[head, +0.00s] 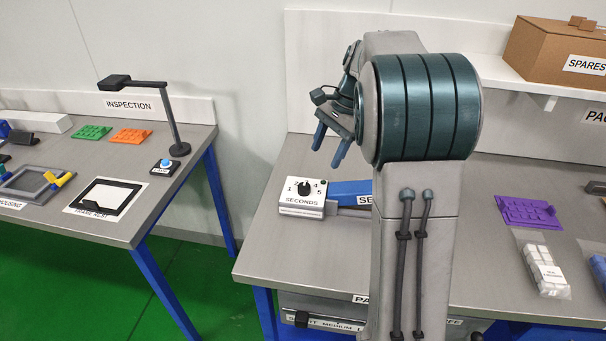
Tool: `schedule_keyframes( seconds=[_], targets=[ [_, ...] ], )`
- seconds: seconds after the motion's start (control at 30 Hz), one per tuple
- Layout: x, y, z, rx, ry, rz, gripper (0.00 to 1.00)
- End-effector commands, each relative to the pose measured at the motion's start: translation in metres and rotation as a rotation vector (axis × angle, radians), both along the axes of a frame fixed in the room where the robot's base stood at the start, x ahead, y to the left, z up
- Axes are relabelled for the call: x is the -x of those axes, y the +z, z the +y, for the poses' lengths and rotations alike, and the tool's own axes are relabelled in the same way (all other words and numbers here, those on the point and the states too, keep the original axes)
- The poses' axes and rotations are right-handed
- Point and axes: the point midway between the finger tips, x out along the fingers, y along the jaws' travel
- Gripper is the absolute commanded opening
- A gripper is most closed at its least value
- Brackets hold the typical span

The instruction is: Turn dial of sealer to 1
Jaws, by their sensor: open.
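The sealer's white control box (302,207) sits on the right-hand bench, marked SECONDS with numbers around a black dial (304,188). The 1 is at the dial's left and the 5 at its right. The dial seems to point upward, between 2 and 4, but its mark is too small to be sure. The sealer's blue arm (350,188) runs right from the box and passes behind my arm. My gripper (327,157) has two blue fingers, open and empty, pointing down. It appears above and right of the dial, apart from it.
My arm hides the middle of the right-hand bench (257,258). A purple tray (527,212) and a bag of white blocks (545,268) lie at its right. A shelf holds a SPARES box (560,52). The left bench has a lamp (170,115).

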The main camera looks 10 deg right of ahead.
Motion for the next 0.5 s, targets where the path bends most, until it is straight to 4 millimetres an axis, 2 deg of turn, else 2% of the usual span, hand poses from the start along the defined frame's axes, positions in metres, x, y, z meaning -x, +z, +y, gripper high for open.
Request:
schedule_keyframes(
  seconds=[0.03,0.2,0.33,0.5],
  targets=[
    [-0.016,-0.003,-0.004,-0.010,-0.047,0.030,0.54],
    [-0.051,-0.011,-0.012,-0.041,-0.179,0.108,0.54],
    [-0.065,-0.016,-0.014,-0.051,-0.232,0.142,0.54],
    [-0.070,-0.024,-0.012,-0.056,-0.253,0.157,0.54]
  ],
)
